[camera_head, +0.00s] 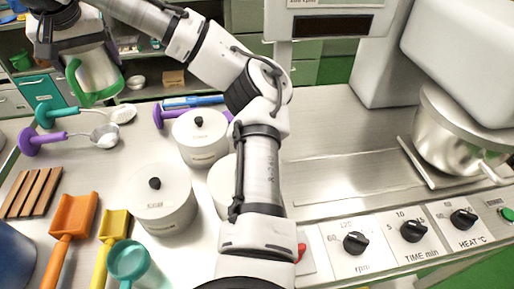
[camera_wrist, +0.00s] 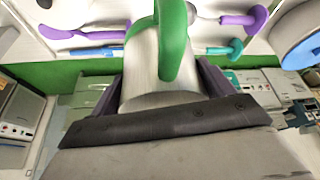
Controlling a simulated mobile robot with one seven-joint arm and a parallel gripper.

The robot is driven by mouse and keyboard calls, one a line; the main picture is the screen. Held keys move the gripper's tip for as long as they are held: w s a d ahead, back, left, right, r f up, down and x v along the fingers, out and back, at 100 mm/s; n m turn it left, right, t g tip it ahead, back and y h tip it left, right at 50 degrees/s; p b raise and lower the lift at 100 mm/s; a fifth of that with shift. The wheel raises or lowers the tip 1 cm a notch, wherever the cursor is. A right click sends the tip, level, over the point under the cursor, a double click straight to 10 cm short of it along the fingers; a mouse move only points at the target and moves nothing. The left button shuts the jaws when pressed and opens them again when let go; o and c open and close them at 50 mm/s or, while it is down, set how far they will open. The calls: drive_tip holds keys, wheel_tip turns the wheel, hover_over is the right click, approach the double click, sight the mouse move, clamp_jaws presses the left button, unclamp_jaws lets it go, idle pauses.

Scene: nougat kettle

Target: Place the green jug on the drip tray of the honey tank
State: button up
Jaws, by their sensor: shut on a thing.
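The green jug is a steel jug (camera_head: 97,74) with a green handle and green rim, at the upper left in the head view. My gripper (camera_head: 82,42) is shut on it and holds it in the air, beyond the left part of the worktop. In the wrist view the jug's green handle (camera_wrist: 174,42) and steel body (camera_wrist: 145,72) sit between the dark fingers of my gripper (camera_wrist: 158,84). The jug's inside is hidden. I cannot make out the honey tank or its drip tray in either view.
The worktop holds white lidded pots (camera_head: 163,200), a teal cup (camera_head: 128,262), an orange scoop (camera_head: 73,216), a yellow scoop (camera_head: 112,228) and ladles. A mixer with a steel bowl (camera_head: 452,135) stands at right. Bare steel (camera_head: 345,180) lies at centre right. Cabinets stand behind.

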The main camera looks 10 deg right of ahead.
drive_tip(key=shift+w, duration=0.2)
drive_tip(key=shift+s+f, duration=0.1)
drive_tip(key=shift+f, duration=0.2)
drive_tip(key=p, duration=0.2)
hover_over(136, 154)
wheel_tip(136, 154, down, 19)
drive_tip(key=shift+f, duration=0.15)
drive_tip(key=shift+f, duration=0.15)
drive_tip(key=o, duration=1.1)
drive_tip(key=shift+c, duration=0.2)
drive_tip(key=b+v, duration=0.2)
drive_tip(key=v, duration=1)
drive_tip(key=shift+s, duration=0.15)
